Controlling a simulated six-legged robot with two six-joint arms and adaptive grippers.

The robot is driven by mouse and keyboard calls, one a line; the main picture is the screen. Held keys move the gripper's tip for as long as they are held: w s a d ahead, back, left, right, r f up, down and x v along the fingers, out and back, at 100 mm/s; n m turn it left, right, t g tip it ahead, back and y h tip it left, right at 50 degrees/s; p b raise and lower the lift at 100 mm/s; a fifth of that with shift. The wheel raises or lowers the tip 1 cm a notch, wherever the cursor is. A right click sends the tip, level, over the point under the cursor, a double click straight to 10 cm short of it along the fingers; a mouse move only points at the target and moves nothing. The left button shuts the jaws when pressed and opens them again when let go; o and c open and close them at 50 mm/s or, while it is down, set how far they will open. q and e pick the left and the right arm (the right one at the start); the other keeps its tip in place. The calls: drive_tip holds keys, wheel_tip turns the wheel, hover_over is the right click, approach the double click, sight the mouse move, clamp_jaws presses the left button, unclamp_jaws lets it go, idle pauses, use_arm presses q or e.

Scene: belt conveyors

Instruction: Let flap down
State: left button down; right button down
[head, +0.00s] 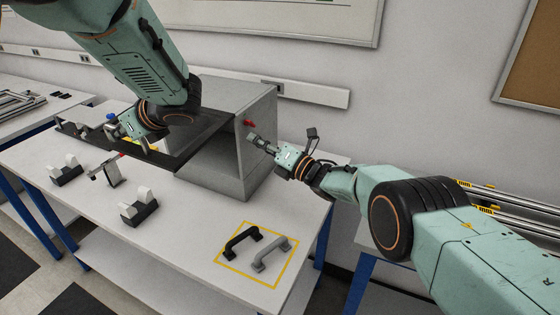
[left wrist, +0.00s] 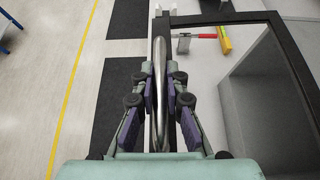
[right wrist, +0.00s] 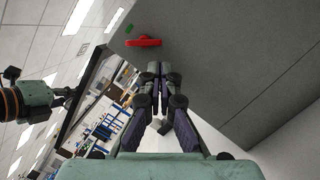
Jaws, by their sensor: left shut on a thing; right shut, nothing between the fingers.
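A grey box (head: 233,174) stands on the white table, with its dark opening facing left and front. Its black-framed flap (head: 202,142) stretches out from the box toward the left, held up; it also shows in the left wrist view (left wrist: 290,58). My left gripper (head: 128,138) is shut on the flap's silver bar handle (left wrist: 158,62), at the flap's outer edge. A red latch (head: 249,123) sits on the box's right side, and also shows in the right wrist view (right wrist: 143,42). My right gripper (head: 256,142) is shut and empty, apart from the latch and just below it.
A black handle (head: 242,240) and a grey handle (head: 271,254) lie inside a yellow outline at the table's front right. Black holders with white tops (head: 140,209) and a red-and-grey tool (head: 105,172) stand at the left. My left arm hides part of the flap.

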drive_tip(key=shift+s+d+f, duration=0.15)
drive_tip(key=shift+s+f, duration=0.7)
drive_tip(key=shift+s, duration=0.2)
drive_tip(key=c, duration=2.1)
unclamp_jaws()
drive_tip(key=v, duration=0.8)
drive_tip(key=shift+d, duration=0.25)
drive_tip(key=shift+o, duration=0.7)
drive_tip(key=shift+s+d, duration=0.1)
drive_tip(key=shift+s, duration=0.05)
drive_tip(key=o, duration=0.4)
drive_tip(key=r, duration=0.4)
drive_tip(key=w+r+n, duration=0.1)
drive_tip(key=r, duration=0.3)
drive_tip(key=w+r+n+y, duration=0.1)
drive_tip(key=r, duration=0.2)
drive_tip(key=shift+w+a+r, duration=0.2)
drive_tip(key=shift+a+r, duration=0.15)
drive_tip(key=shift+r, duration=0.05)
drive_tip(key=shift+o, duration=0.2)
wheel_tip(320, 180, up, 4)
drive_tip(key=m+g, duration=0.1)
drive_tip(key=m, duration=0.1)
drive_tip(key=m+g+h, duration=0.1)
drive_tip(key=m+h, duration=0.5)
drive_tip(key=m, duration=1.2)
approach(252, 123)
drive_tip(key=shift+x, duration=4.25)
drive_tip(key=shift+d, duration=0.1)
